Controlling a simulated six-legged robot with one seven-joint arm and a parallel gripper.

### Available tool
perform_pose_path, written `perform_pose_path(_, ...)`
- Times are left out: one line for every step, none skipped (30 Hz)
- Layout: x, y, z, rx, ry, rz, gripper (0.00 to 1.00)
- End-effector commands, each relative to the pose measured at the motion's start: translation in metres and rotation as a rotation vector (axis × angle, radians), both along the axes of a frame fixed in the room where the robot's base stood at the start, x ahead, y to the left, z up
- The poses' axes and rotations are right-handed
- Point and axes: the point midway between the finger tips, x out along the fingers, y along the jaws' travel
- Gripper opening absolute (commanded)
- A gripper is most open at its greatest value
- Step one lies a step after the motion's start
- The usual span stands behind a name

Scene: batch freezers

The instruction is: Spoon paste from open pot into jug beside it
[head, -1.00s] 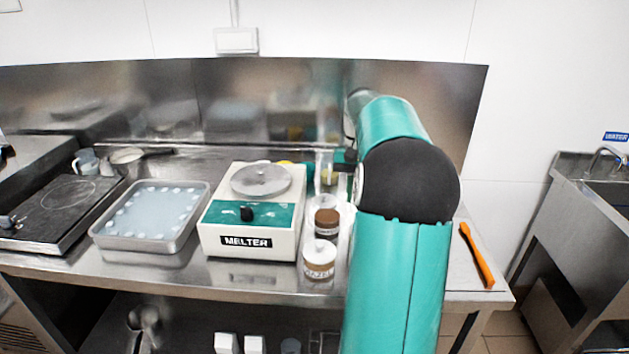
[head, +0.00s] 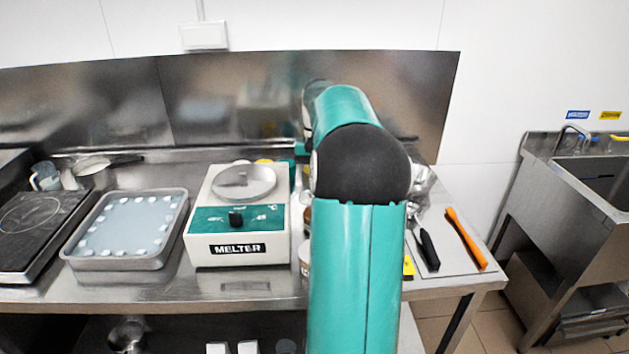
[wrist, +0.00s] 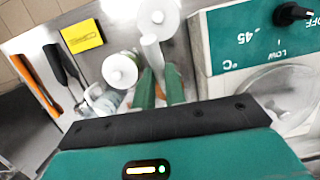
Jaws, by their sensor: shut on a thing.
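My gripper (wrist: 160,82) shows in the wrist view, with its two green fingers close together around a pale rod-like thing (wrist: 152,52). I cannot tell for sure that this is the spoon. A white round-topped pot (wrist: 120,70) stands left of the fingers, and another white round-topped pot (wrist: 157,16) is beyond them. I see no paste surface. A shiny, clear-looking vessel (wrist: 104,101), perhaps the jug, is partly hidden behind the gripper's body. In the head view my arm hides the gripper and most of the pots; only a sliver of one pot (head: 304,256) shows.
The white and green melter (head: 238,218) stands left of my arm. A black-handled tool (head: 428,248), an orange-handled tool (head: 466,240) and a yellow block (wrist: 82,36) lie to the arm's right. A sink stands far right.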

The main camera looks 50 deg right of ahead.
Motion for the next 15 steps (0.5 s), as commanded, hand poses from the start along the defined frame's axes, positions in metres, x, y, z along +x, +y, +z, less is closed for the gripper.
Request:
perform_pose_path(-0.001,0.0,-0.003,0.001,0.001,-0.001,0.0)
perform_pose_path(-0.002,-0.001,-0.005,0.001,0.001,-0.001,0.0)
perform_pose_path(-0.002,0.0,-0.007,0.001,0.001,-0.001,0.0)
perform_pose_path(-0.002,-0.001,-0.009,0.001,0.001,-0.001,0.0)
perform_pose_path(-0.002,-0.001,-0.011,0.001,0.001,-0.001,0.0)
perform_pose_path(-0.002,-0.001,-0.014,0.001,0.001,-0.001,0.0)
perform_pose_path(-0.002,-0.001,-0.015,0.001,0.0,-0.001,0.0)
perform_pose_path(-0.002,-0.001,-0.017,0.002,0.001,-0.001,0.0)
perform_pose_path(-0.001,-0.001,-0.02,0.002,0.001,-0.001,0.0)
perform_pose_path(-0.001,-0.001,-0.022,0.002,0.001,-0.001,0.0)
perform_pose_path(-0.001,-0.001,-0.024,0.002,0.001,-0.001,0.0)
perform_pose_path(-0.001,-0.001,-0.027,0.002,0.001,-0.001,0.0)
perform_pose_path(-0.001,-0.001,-0.029,0.002,0.001,-0.001,0.0)
perform_pose_path(0.0,-0.001,-0.03,0.002,0.001,-0.001,0.0)
perform_pose_path(0.0,-0.001,-0.033,0.002,0.001,-0.001,0.0)
